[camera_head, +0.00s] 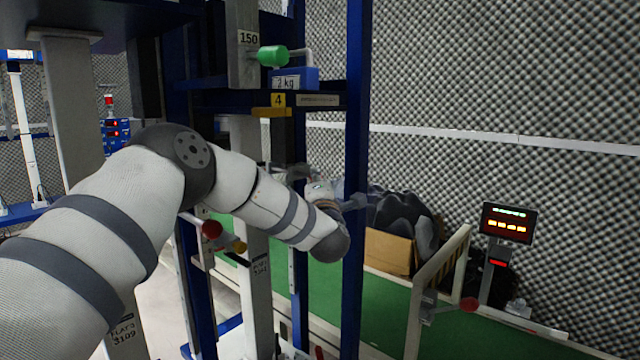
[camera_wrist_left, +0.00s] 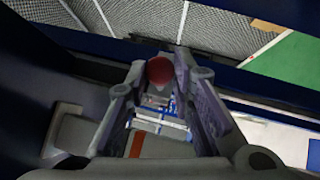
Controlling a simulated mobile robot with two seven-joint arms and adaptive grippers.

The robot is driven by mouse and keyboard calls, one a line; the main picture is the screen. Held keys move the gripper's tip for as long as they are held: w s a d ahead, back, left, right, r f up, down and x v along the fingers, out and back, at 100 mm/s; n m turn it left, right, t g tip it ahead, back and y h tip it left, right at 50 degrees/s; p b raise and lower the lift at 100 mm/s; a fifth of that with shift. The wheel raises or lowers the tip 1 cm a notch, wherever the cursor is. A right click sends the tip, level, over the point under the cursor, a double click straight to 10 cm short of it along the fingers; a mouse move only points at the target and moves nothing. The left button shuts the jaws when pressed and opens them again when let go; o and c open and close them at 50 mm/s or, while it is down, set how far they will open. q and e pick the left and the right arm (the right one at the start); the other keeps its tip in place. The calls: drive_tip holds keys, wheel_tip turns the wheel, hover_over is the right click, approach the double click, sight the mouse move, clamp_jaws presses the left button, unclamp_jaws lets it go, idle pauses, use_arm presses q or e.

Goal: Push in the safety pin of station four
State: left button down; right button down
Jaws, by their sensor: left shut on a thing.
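Station four is marked by a yellow sign with a 4 (camera_head: 278,99) on the blue frame. My left arm reaches in from the left, and its wrist bends back in front of a blue upright under the sign. My left gripper (camera_wrist_left: 159,76) is shut on a round red knob (camera_wrist_left: 159,69), which shows between its fingertips in the left wrist view. I take this knob to be the safety pin's head. Its shaft and how deep it sits are hidden. In the head view the fingers are small and partly hidden among the frame parts. My right gripper is not in view.
A blue upright (camera_head: 355,120) stands close to my left wrist. Another red knob (camera_head: 211,228) is at the lower left, and a green handle (camera_head: 272,56) is above. A cardboard box (camera_head: 389,251), a pale railing (camera_head: 436,280) and a display (camera_head: 508,223) stand to the right.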

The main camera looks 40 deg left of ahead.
use_arm(q)
drive_tip(key=c, duration=1.4)
unclamp_jaws()
drive_tip(key=shift+a+r, duration=0.1)
drive_tip(key=shift+a, duration=0.1)
drive_tip(key=shift+c, duration=0.2)
drive_tip(key=shift+o, duration=0.2)
drive_tip(key=v, duration=1.2)
